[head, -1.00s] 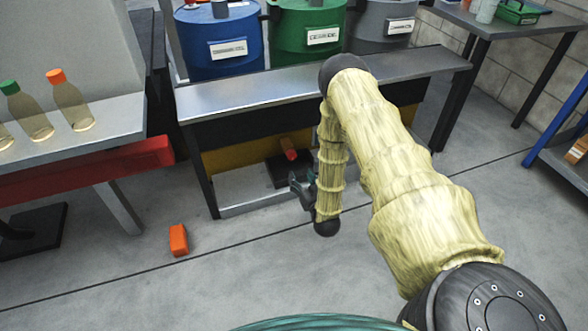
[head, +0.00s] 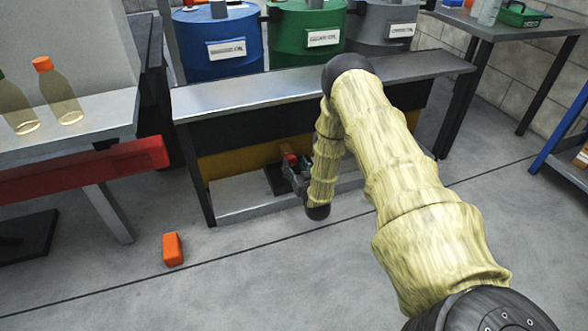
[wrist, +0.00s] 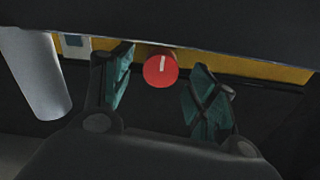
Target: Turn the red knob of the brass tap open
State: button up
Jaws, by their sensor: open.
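The red knob (wrist: 160,71) shows in the wrist view as a round red disc with a pale line near its top. It lies between and a little beyond the two fingers of my gripper (wrist: 155,95). The fingers are apart and I see no contact with the knob. In the head view my gripper (head: 296,172) is low under the bench, beside the red knob (head: 290,157), which is partly hidden by it. The brass body of the tap cannot be made out in either view.
A metal-topped bench (head: 250,98) stands over the knob, with a blue drum (head: 215,45), a green drum (head: 305,30) and a grey drum (head: 385,25) behind. An orange block (head: 172,249) lies on the floor. A red beam (head: 85,172) runs along the left table.

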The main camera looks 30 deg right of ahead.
jog(key=shift+w+d, duration=0.1)
jog(key=shift+w, duration=0.4)
jog(key=c, duration=1)
